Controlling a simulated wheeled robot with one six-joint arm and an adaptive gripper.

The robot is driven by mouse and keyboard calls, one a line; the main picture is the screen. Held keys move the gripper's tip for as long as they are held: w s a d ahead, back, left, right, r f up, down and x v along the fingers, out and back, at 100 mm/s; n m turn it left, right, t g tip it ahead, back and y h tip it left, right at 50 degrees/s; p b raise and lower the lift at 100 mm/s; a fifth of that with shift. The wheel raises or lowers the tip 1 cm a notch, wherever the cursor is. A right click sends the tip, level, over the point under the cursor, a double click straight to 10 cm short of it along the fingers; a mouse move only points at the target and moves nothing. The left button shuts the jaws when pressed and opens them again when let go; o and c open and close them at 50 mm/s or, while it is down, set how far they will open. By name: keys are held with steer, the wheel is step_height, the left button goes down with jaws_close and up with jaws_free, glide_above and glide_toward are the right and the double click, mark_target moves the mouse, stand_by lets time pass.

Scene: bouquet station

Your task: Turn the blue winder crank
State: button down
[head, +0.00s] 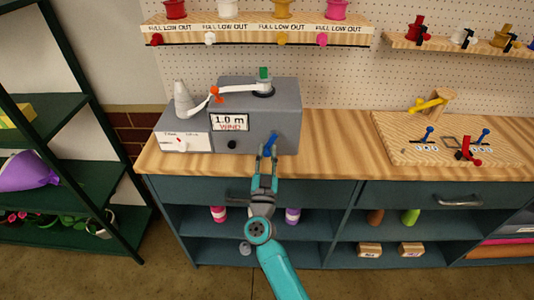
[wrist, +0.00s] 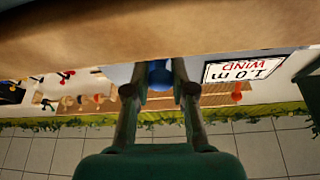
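The grey winder box (head: 258,117) stands on the wooden bench with a display reading "1.0 m WIND" (head: 230,122). The blue crank (head: 271,142) sticks out of its front face, right of a black knob (head: 232,144). My gripper (head: 266,154) is in front of the box at the crank, its fingers pointing toward it. In the wrist view, the blue crank's rounded end (wrist: 160,73) shows between my two fingertips (wrist: 160,88). The fingers are apart, with a narrow gap on each side of the blue end. The crank's far part is hidden.
A white cone spool (head: 182,100) and an orange-tipped white arm (head: 216,95) are on the winder's left and top. A wooden board with small levers (head: 440,149) lies at the right. The bench front edge and drawers (head: 250,191) are below my gripper.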

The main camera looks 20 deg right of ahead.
steer(key=shift+a, duration=0.15)
steer(key=m+h, duration=0.1)
steer(key=m, duration=0.1)
steer(key=a+m+g, duration=0.1)
steer(key=m, duration=0.1)
steer(key=r+m+h, duration=0.1)
steer(key=m, duration=0.1)
steer(key=shift+w+a+r+g+h, duration=0.1)
steer(key=shift+w+a+g+h, duration=0.05)
steer(key=shift+w+g+h, duration=0.2)
steer(key=m, duration=0.2)
steer(key=r+m+g+h, duration=0.1)
steer(key=m, duration=0.1)
steer(key=a+m+g, duration=0.1)
steer(key=m, duration=0.1)
steer(key=shift+r+g+h, duration=0.25)
steer(key=shift+r, duration=0.1)
steer(key=m, duration=0.1)
steer(key=r+m+g, duration=0.1)
steer(key=m, duration=0.1)
steer(key=m+g, duration=0.1)
steer(key=m, duration=0.1)
steer(key=shift+w+r, duration=0.1)
steer(key=shift+r, duration=0.3)
steer(key=shift+d+r+m+g+y, duration=0.2)
steer(key=shift+r+m+g, duration=0.2)
steer(key=shift+m, duration=0.7)
steer(key=shift+d+r+m+g+y, duration=0.1)
steer(key=shift+r+m+g+y, duration=0.2)
steer(key=shift+m, duration=0.8)
